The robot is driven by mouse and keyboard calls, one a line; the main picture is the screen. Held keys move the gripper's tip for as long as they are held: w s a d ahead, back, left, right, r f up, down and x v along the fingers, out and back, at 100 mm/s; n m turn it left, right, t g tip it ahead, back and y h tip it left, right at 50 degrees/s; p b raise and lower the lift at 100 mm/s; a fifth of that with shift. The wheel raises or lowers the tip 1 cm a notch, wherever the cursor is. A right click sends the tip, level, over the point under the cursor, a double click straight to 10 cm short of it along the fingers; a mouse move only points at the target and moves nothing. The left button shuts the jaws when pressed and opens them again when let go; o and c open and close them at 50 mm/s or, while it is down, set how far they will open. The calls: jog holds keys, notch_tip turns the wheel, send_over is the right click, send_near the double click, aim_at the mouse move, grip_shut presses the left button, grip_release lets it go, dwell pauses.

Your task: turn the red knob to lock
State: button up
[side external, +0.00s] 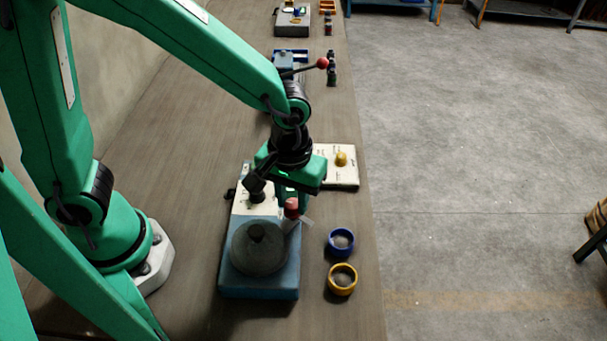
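The red knob (291,204) sits near the right side of a blue box (260,286) with a pale top panel, beside a large grey round drum (258,252). My gripper (288,198) points down at the knob, directly over it or around it. The arm's end hides part of the knob and panel. I cannot tell whether the fingers touch the knob or how far they are closed.
A blue ring (341,241) and a yellow ring (342,279) lie right of the box, near the table edge. A pale panel with a yellow knob (341,159) is behind. A lever with a red ball (322,63) stands farther back. The table (170,150) is clear at left.

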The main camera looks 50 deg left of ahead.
jog(key=c, duration=0.4)
jog(key=shift+m, duration=0.4)
jog(key=m, duration=0.7)
jog(key=shift+m, duration=0.4)
jog(key=m, duration=0.4)
jog(key=shift+m, duration=0.3)
jog(key=m, duration=0.4)
jog(key=shift+m, duration=0.4)
